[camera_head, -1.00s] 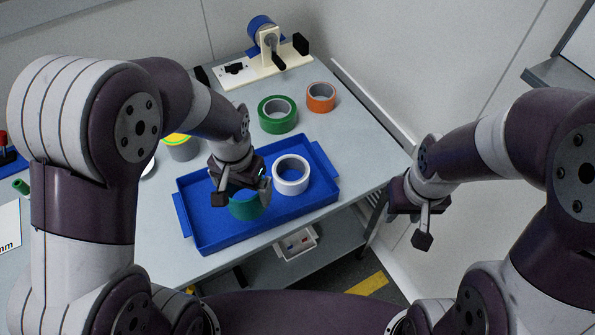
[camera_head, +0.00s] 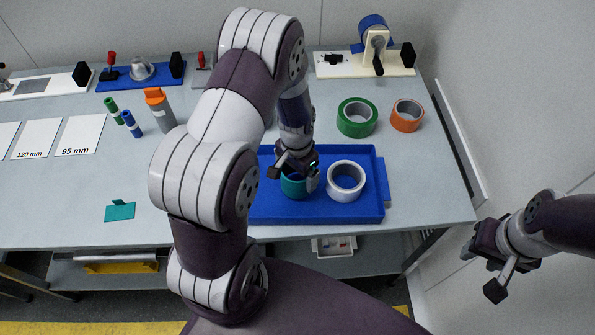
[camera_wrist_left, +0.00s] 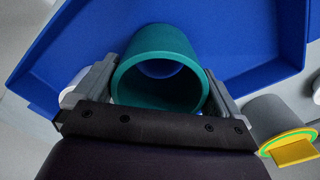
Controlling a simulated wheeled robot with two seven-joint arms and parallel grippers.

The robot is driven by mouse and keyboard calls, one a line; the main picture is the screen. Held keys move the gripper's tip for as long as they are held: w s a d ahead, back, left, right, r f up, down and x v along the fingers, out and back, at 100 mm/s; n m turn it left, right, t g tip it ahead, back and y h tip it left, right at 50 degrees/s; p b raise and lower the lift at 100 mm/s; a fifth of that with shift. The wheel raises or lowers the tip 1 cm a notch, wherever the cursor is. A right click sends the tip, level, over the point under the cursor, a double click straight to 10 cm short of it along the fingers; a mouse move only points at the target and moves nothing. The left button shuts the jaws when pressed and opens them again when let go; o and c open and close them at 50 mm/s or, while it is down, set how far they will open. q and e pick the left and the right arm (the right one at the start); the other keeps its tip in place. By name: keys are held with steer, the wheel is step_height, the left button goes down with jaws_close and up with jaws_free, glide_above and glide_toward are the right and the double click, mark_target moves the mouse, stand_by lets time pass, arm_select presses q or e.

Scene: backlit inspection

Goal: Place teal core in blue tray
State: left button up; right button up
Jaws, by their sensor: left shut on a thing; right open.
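The teal core (camera_head: 293,186) is a short hollow ring in the blue tray (camera_head: 360,212), left of a white ring (camera_head: 346,181). My left gripper (camera_head: 296,172) is over the teal core with its fingers on either side. In the left wrist view the teal core (camera_wrist_left: 160,75) lies between both fingers, with blue tray floor (camera_wrist_left: 225,30) behind it; the gripper is shut on it. Whether the core touches the tray floor is hard to tell. My right gripper (camera_head: 499,268) is open and empty, off the table's right side.
A green tape roll (camera_head: 357,117) and an orange roll (camera_head: 407,115) stand behind the tray. A crank device (camera_head: 375,55) is at the back. Marker pens, an orange-topped bottle (camera_head: 159,108), cards and a teal tag (camera_head: 120,211) lie left.

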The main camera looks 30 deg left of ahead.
arm_select(q)
steer(key=shift+w+f, duration=0.1)
steer(key=shift+f, duration=0.65)
steer(key=o, duration=0.7)
step_height(320, 180, up, 12)
steer(key=s+d+r+n+t, duration=0.1)
steer(key=s+d+r+n, duration=0.2)
steer(key=s, duration=0.6)
steer(key=shift+d+r+b, duration=0.35)
steer(key=shift+d+r, duration=0.35)
steer(key=shift+d, duration=0.25)
